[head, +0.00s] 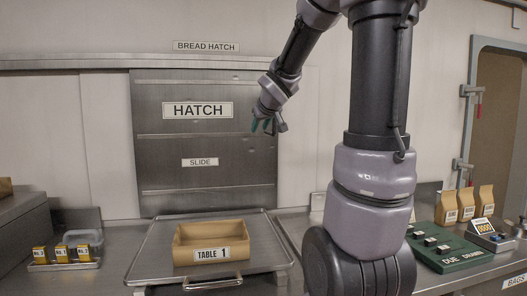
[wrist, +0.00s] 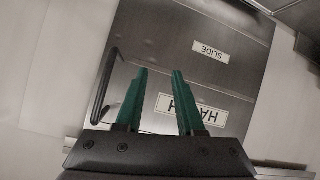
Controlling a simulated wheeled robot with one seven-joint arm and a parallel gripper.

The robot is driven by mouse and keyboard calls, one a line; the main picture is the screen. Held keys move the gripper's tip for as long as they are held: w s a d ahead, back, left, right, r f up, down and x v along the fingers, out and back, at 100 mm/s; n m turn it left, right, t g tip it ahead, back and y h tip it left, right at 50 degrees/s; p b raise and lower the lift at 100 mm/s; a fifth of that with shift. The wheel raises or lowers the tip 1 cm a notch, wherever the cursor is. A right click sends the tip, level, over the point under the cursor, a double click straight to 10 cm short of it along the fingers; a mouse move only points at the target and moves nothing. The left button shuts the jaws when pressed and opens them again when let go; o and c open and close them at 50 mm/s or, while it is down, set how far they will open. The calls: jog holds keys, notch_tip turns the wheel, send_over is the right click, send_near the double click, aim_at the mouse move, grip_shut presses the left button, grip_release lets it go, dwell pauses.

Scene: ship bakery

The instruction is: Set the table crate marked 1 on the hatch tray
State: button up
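The tan crate (head: 188,244) with a label reading TABLE 1 sits upright and empty-looking on the metal hatch tray (head: 150,264), in the head view. The tray lies on the counter in front of the closed hatch. My gripper (head: 268,124) is in the air in front of the hatch, above and to the right of the crate, apart from it. In the wrist view my gripper's green fingers (wrist: 158,95) are spread with nothing between them. The crate and tray are not in the wrist view.
The hatch slide (head: 235,145) is a metal panel behind the tray. Small labelled boxes (head: 61,252) stand at left. At right are paper bags (head: 466,203), a green board (head: 440,248) and a small keypad device (head: 490,237). My arm hides part of the counter.

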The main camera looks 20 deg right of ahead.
jog(key=s+a+f+m+g+y, duration=0.1)
jog(key=s+a, duration=0.2)
jog(key=s, duration=0.6)
jog(key=s+a+f+m+g+y, duration=0.1)
jog(key=s+a, duration=0.3)
jog(key=s, duration=0.5)
jog(key=s+a+f+m+g+y, duration=0.2)
jog(key=s+a+m, duration=0.1)
jog(key=s, duration=0.5)
jog(key=shift+s+a+g, duration=0.25)
jog(key=shift+s+g, duration=0.15)
jog(key=shift+d, duration=0.1)
